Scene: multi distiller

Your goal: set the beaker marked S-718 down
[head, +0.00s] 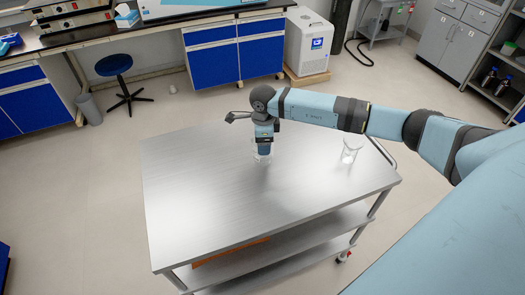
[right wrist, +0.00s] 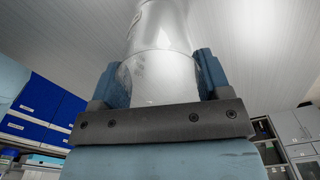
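My right gripper (head: 263,148) points down over the back middle of the steel cart top (head: 215,190). A clear glass beaker (head: 262,157) is between its fingers. In the right wrist view the fingers (right wrist: 158,78) lie on both sides of the glass (right wrist: 160,75) and appear to grip it. I cannot tell whether its base touches the cart top. A second clear glass beaker (head: 351,149) stands upright on the cart's right side, below my right forearm. I cannot read a mark on either beaker. My left gripper is not in view.
The left and front of the cart top are bare. A push handle (head: 383,152) is at its right end. Behind, across open floor, are blue cabinets (head: 212,70), a blue stool (head: 114,66) and a white box-shaped machine (head: 308,42).

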